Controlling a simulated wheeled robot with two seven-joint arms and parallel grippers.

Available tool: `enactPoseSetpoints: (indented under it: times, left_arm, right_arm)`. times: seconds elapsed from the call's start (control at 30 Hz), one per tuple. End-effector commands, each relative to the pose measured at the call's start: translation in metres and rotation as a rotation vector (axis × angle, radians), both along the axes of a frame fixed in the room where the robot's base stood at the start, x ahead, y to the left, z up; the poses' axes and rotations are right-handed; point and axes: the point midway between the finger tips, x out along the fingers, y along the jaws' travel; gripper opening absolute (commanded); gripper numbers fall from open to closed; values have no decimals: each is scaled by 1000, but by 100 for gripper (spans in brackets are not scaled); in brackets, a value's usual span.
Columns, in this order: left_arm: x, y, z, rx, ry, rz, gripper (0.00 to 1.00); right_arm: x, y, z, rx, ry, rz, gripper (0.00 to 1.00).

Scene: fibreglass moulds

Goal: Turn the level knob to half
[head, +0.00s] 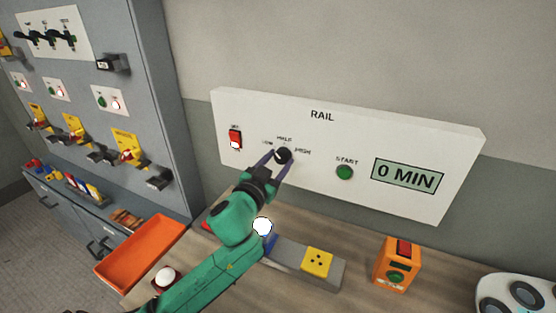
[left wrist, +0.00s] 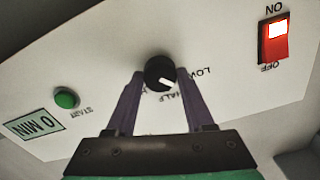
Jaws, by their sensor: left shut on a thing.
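The level knob (head: 284,155) is a small round black knob on the white RAIL panel (head: 440,200), with LOW, HALF and HIGH printed around it. My left gripper (head: 280,160) reaches up to it, with one purple finger on each side. In the left wrist view, which is upside down, the knob (left wrist: 160,72) sits between the fingertips and the jaws are shut on it. A pale mark shows on the knob's face there, but I cannot tell exactly which label it points to. My right gripper is not in view.
The panel also has a lit red ON/OFF switch (head: 235,138), a green START button (head: 344,172) and a display reading 0 MIN (head: 407,175). Below are an orange tray (head: 140,250), an orange box (head: 397,264) and a yellow socket block (head: 317,262). A grey cabinet stands left.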

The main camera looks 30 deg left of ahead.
Motion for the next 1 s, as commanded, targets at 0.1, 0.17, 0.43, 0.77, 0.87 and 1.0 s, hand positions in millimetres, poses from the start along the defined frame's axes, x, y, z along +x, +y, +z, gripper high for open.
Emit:
enactPoseSetpoints:
  times: [0.1,0.17,0.43,0.77,0.87,1.0]
  left_arm:
    - [0,0,1,105,8,1,0]
    - [0,0,1,162,11,1,0]
    - [0,0,1,416,26,0,0]
    - [0,0,1,657,39,0,0]
    - [0,0,1,704,40,-1,0]
    - [0,0,0,747,43,-1,0]
  right_arm:
    - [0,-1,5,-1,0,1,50]
    - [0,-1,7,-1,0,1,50]
    - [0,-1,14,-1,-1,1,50]
    - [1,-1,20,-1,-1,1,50]
    - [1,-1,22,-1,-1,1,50]
    - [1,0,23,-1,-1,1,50]
